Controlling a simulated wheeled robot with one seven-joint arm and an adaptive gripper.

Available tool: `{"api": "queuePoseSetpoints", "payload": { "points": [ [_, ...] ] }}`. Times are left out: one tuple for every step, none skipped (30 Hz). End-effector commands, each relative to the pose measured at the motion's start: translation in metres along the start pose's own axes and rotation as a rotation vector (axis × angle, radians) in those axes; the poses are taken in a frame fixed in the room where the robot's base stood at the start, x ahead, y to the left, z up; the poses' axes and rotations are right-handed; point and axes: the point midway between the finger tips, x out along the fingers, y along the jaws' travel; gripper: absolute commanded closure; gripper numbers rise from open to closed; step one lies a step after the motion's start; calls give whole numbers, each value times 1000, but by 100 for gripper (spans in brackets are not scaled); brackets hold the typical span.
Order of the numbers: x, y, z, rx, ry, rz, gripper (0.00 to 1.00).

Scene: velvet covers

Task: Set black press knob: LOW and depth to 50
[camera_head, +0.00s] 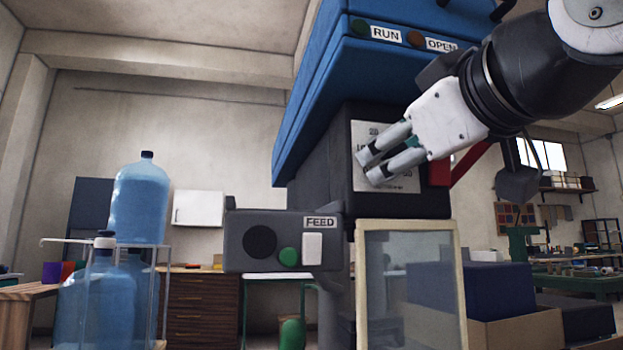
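A press with a blue head (320,90) and a dark grey body (400,207) stands in the middle. A white plate (361,136) on the body carries printed marks; "20" is legible, the rest is mostly covered. My gripper (372,167) is in front of this plate, its two fingers side by side and pointing left. Only a narrow gap shows between them. Any knob or pointer behind the fingers is hidden, and I cannot tell whether they touch anything. A round black knob (260,242) is on the grey FEED box (238,220), left of and below my gripper.
The FEED box also has a green button (289,257) and a white switch (312,248). RUN and OPEN labels sit on the blue head. A framed clear guard (362,290) stands below the body. A red bar (468,163) is close under my wrist. Water bottles (140,200) stand left.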

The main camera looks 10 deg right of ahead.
Motion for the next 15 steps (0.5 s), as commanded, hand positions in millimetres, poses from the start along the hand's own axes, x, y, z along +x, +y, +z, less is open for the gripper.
{"api": "queuePoseSetpoints", "payload": {
  "points": [
    [0, 0, 0, 0, 1, 0, 52],
    [0, 0, -1, 0, 1, 0, 52],
    [0, 0, -1, -1, 2, 0, 52],
    [-1, 0, -1, -1, 2, 1, 52],
    [-2, 0, -1, -1, 3, 1, 52],
    [-4, 0, -1, -1, 4, 1, 52],
    [-7, 0, -2, -1, 5, 1, 52],
    [-10, 0, -2, -1, 5, 1, 52],
    [-15, 0, -2, -1, 6, 2, 52],
    [-20, 0, -2, -1, 6, 2, 52],
    [-25, 0, -2, -1, 6, 2, 52],
    [-33, 0, -2, -1, 7, 2, 52],
    [-39, 0, -2, -1, 7, 2, 52],
    [-45, 0, -2, -1, 7, 2, 52],
    [-54, 0, -2, -1, 7, 2, 52]
  ]
}}
